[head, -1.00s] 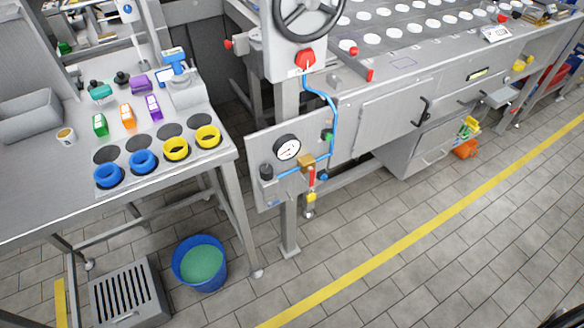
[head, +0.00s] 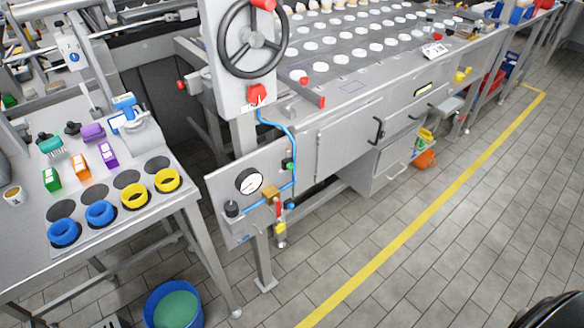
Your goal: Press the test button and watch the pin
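A grey panel (head: 222,186) hangs below the handwheel on a steel post. It carries a round white gauge (head: 249,181), a black knob (head: 231,208), a brass block (head: 270,193) and blue tubing (head: 277,128). A small green button-like part (head: 288,165) sits at the panel's right edge, and a small blue part (head: 291,206) is lower down. A red and yellow fitting (head: 280,227) hangs below the brass block. I cannot tell which part is the test button, and I cannot make out a pin. Neither gripper shows.
A large handwheel (head: 253,41) and a red knob (head: 257,94) are above the panel. A steel table (head: 110,250) with blue and yellow rings stands left. A blue bucket (head: 152,305) is on the floor below. Tiled floor right of the panel is open, crossed by a yellow line (head: 400,240).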

